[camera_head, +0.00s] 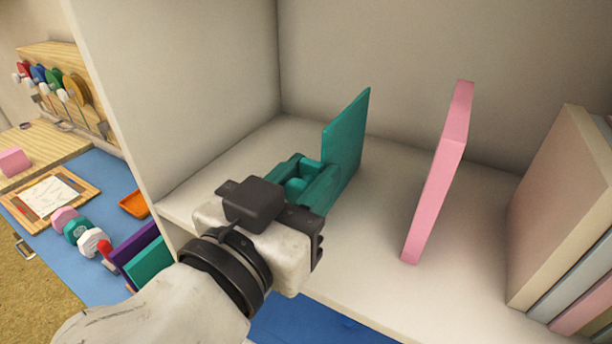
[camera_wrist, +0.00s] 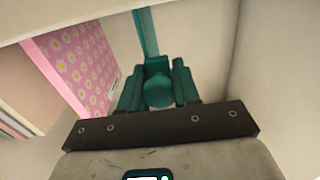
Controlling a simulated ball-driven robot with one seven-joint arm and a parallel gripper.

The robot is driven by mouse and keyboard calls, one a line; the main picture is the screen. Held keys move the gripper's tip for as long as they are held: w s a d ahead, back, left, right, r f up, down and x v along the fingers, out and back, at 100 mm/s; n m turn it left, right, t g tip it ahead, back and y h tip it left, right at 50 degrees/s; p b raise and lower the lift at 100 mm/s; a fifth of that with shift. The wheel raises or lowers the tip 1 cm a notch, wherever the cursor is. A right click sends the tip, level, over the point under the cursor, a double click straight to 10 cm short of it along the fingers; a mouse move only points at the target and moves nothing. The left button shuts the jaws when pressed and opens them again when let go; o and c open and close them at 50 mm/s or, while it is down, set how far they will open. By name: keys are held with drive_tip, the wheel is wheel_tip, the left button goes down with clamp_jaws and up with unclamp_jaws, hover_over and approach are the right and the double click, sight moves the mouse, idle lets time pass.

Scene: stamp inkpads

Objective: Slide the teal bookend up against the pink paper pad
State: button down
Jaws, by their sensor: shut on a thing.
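The teal bookend (camera_head: 345,145) stands upright on the white shelf (camera_head: 375,215), its flat plate seen at an angle. In the wrist view its plate shows as a narrow teal strip (camera_wrist: 148,32) beyond a round teal knob (camera_wrist: 158,93). My gripper (camera_head: 303,182) is shut on the bookend's knob, with teal fingers on both sides of it in the wrist view (camera_wrist: 158,75). The pink paper pad (camera_head: 438,175) stands to the right of the bookend, apart from it and slightly tilted in the picture. Its flowered face shows in the wrist view (camera_wrist: 75,62).
Several books (camera_head: 560,210) stand at the right of the shelf, past the pad. A side wall (camera_head: 190,100) closes the shelf at left. Bare shelf lies between bookend and pad. A blue desk (camera_head: 95,180) with stamps and an orange tray (camera_head: 134,205) is outside, lower left.

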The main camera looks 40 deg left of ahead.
drive_tip(key=d, duration=0.2)
drive_tip(key=w+d, duration=0.1)
drive_tip(key=d, duration=0.1)
drive_tip(key=shift+d, duration=0.3)
drive_tip(key=c, duration=0.8)
unclamp_jaws()
drive_tip(key=shift+c, duration=0.2)
drive_tip(key=b+v, duration=0.2)
drive_tip(key=v, duration=0.8)
drive_tip(key=shift+s, duration=0.35)
drive_tip(key=shift+c, duration=0.3)
